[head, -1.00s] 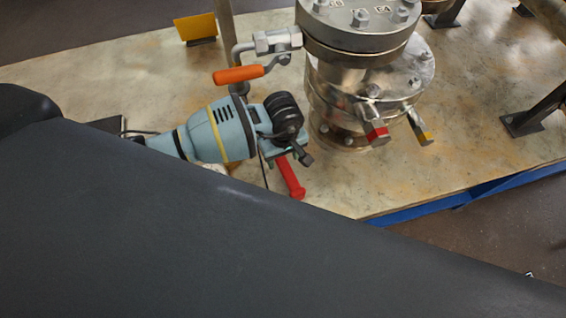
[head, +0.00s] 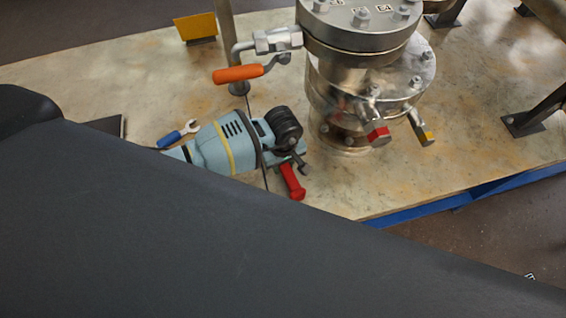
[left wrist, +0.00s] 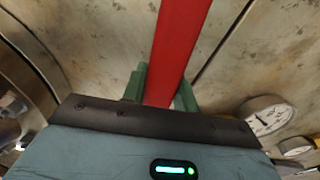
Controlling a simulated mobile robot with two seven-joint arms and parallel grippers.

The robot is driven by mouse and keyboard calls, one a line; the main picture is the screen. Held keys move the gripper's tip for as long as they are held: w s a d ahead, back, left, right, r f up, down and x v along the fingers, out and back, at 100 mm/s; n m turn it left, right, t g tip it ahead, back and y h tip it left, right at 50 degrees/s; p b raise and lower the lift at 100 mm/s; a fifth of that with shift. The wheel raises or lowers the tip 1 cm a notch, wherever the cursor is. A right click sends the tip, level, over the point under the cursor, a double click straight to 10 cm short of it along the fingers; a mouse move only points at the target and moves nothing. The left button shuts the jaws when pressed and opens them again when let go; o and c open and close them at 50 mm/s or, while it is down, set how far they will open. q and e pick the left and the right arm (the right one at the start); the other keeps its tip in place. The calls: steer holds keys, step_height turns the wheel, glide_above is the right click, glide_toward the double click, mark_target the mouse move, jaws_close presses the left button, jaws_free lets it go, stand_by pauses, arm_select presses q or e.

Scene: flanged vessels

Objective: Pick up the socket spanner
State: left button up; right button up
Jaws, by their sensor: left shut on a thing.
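The socket spanner (head: 292,183) shows in the head view as a red bar at the fingers of my left gripper (head: 285,163). In the left wrist view the red spanner (left wrist: 180,45) runs from between the green fingers of my left gripper (left wrist: 161,92) to the top edge. The gripper is shut on it. The spanner's working end is not clear in either view. My right gripper is not in view.
A flanged metal vessel (head: 355,75) stands right of the gripper, with red-ended and yellow-ended parts low on it. An orange-handled valve (head: 238,74) is behind. A blue-handled wrench (head: 178,134) lies on the table (head: 440,185). A gauge (left wrist: 265,118) shows in the wrist view.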

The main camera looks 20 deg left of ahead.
arm_select(q)
steer(key=shift+c, duration=1.3)
steer(key=shift+r, duration=0.1)
steer(key=shift+w+r, duration=0.15)
steer(key=shift+r, duration=0.4)
step_height(320, 180, up, 2)
steer(key=shift+r, duration=0.1)
steer(key=s+d, duration=0.3)
steer(key=d, duration=0.1)
steer(key=s+d+r, duration=0.1)
steer(key=s+d, duration=0.2)
steer(key=d, duration=0.1)
steer(key=s+d+b, duration=0.1)
steer(key=s+d, duration=0.3)
steer(key=shift+d+r, duration=0.3)
steer(key=shift+a, duration=0.1)
